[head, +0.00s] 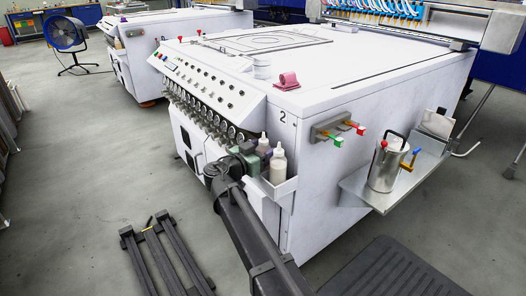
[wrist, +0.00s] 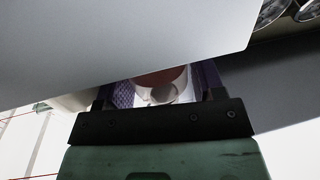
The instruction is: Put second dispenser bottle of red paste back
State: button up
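A bottle with reddish contents and a white top (wrist: 160,78) shows between the purple pads of my gripper (wrist: 160,92) in the wrist view. The pads meet its sides, so the gripper looks shut on it. A large grey panel in front hides much of the bottle. In the head view my gripper (head: 258,158) is at the left end of the white side tray (head: 282,188) on the machine's corner, and the held bottle cannot be made out there. Two pale bottles with pointed tops, a rear one (head: 264,142) and a front one (head: 278,168), stand at this tray.
The white machine (head: 340,165) marked 2 rises behind the tray, with a row of round gauges (head: 205,118) to the left. A metal shelf (head: 385,192) with a steel canister (head: 386,165) juts out at right. A dark frame (head: 165,258) lies on the floor at left.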

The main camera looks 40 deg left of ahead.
jog(key=shift+r+p, duration=0.35)
jog(key=s+a, duration=0.1)
jog(key=s, duration=1.1)
jog(key=shift+a+f, duration=0.2)
